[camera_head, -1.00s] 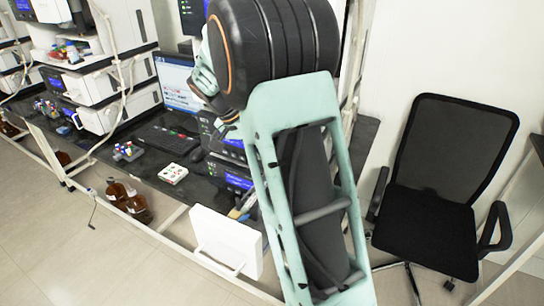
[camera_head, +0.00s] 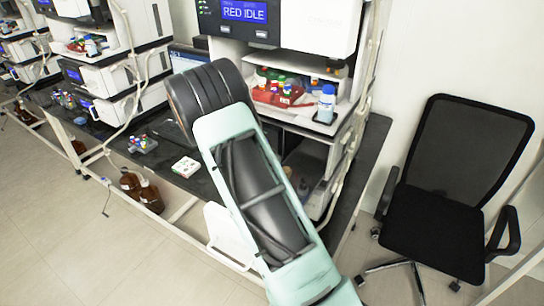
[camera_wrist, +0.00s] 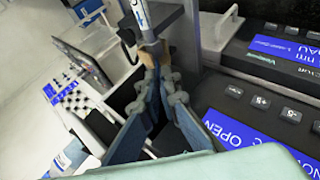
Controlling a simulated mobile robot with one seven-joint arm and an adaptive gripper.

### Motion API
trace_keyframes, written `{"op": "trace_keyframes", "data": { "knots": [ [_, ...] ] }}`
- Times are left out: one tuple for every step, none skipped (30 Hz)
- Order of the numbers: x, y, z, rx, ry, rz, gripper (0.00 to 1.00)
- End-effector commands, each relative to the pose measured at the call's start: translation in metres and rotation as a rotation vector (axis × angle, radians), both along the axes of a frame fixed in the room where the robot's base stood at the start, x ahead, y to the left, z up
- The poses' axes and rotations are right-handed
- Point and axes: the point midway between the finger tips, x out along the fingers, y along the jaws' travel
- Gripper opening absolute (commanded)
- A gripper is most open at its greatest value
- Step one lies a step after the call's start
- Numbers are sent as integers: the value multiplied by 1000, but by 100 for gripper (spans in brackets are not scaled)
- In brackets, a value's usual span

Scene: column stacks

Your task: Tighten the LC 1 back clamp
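My gripper (camera_wrist: 155,78) shows in the wrist view, its two blue-grey fingers running up the picture and drawing close together at the tips. Just past the tips stands a slim silver column (camera_wrist: 148,32) with a white and blue label. A tan part sits at its lower end, right by the fingertips; whether the fingers touch it is unclear. I cannot make out the clamp for sure. In the head view my arm hides the gripper and the column.
Instrument fronts with blue screens (camera_wrist: 240,130) stand close at the right in the wrist view. In the head view, a stack with a red tray of bottles (camera_head: 278,95) and a blue-white bottle (camera_head: 326,104) stands behind my arm. A black chair (camera_head: 455,190) is at the right.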

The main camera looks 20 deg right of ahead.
Motion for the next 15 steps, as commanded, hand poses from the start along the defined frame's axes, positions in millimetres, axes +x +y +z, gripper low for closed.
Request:
{"op": "trace_keyframes", "data": {
  "knots": [
    [0,1,-1,1,3,1,0],
    [0,0,-1,1,3,1,0],
    [0,0,-1,1,3,1,0],
    [0,0,-1,1,3,1,0],
    [0,0,-1,1,3,1,0],
    [0,0,-1,1,3,1,0],
    [0,0,-1,1,3,1,0],
    [0,0,-1,1,3,1,0],
    [0,1,-1,1,3,1,0],
    [0,0,-1,1,3,1,4],
    [0,0,-1,1,3,1,7],
    [0,0,-1,1,3,1,12],
    [0,0,-1,1,3,1,15],
    [0,0,-1,1,3,1,18],
    [0,0,-1,1,2,1,21]
  ]
}}
